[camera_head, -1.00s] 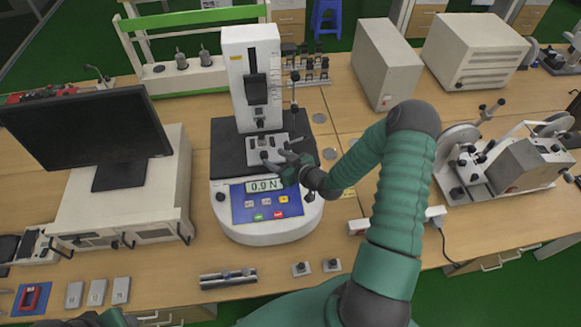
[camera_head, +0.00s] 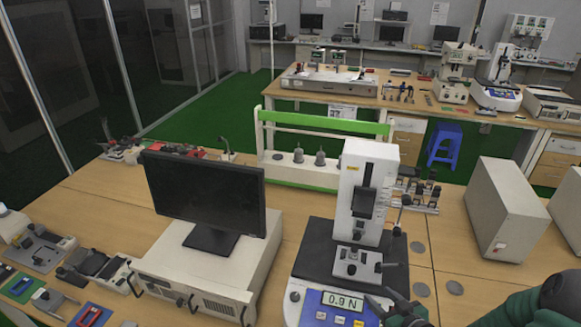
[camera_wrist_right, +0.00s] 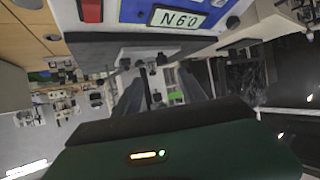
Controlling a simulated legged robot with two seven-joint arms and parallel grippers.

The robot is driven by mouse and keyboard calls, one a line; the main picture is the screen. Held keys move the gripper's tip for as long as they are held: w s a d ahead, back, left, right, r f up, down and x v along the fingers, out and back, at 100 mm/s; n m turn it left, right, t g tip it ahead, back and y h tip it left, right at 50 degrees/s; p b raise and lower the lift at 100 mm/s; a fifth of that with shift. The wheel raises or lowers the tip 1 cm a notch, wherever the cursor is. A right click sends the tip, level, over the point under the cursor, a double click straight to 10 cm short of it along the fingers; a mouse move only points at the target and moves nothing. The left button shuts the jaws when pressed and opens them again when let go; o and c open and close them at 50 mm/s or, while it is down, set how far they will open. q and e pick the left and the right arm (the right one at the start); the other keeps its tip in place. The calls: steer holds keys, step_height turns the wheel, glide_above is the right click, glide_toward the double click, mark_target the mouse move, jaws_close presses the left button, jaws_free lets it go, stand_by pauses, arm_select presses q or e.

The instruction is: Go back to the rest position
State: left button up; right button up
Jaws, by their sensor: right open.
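The white force tester (camera_head: 362,200) stands on the bench with its blue panel and a display (camera_head: 343,300) reading 0.9 N. My right gripper (camera_head: 388,300) is at the lower right of the head view, in front of the right part of the panel and below the tester's small stage (camera_head: 357,262). It is open, with nothing seen between its fingers. In the right wrist view the fingers (camera_wrist_right: 160,90) stand apart, and the display (camera_wrist_right: 178,18) appears upside down above them. My left gripper is out of view.
A black monitor (camera_head: 205,195) on a white unit (camera_head: 175,273) stands left of the tester. A grey box (camera_head: 508,210) is at the right. A green-framed rack (camera_head: 320,125) is behind the tester. Small devices crowd the bench's left end.

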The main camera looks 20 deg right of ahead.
steer(key=a+f+g+b, duration=0.1)
steer(key=a+f+g, duration=0.1)
steer(key=a+f+n+g+b, duration=0.1)
steer(key=f, duration=0.1)
steer(key=shift+s+a+g, duration=0.2)
steer(key=shift+a+g, duration=0.15)
steer(key=shift+g, duration=0.05)
steer(key=s+a+r+g+b, duration=0.1)
steer(key=s+a+g+b, duration=0.1)
steer(key=s+a, duration=0.3)
steer(key=s+a+r+m+g+b, duration=0.1)
steer(key=s+a+g, duration=0.3)
steer(key=a, duration=0.6)
steer(key=shift+s+a+r+m+h+b, duration=0.25)
steer(key=shift+s+r+b, duration=0.2)
steer(key=shift+s, duration=0.25)
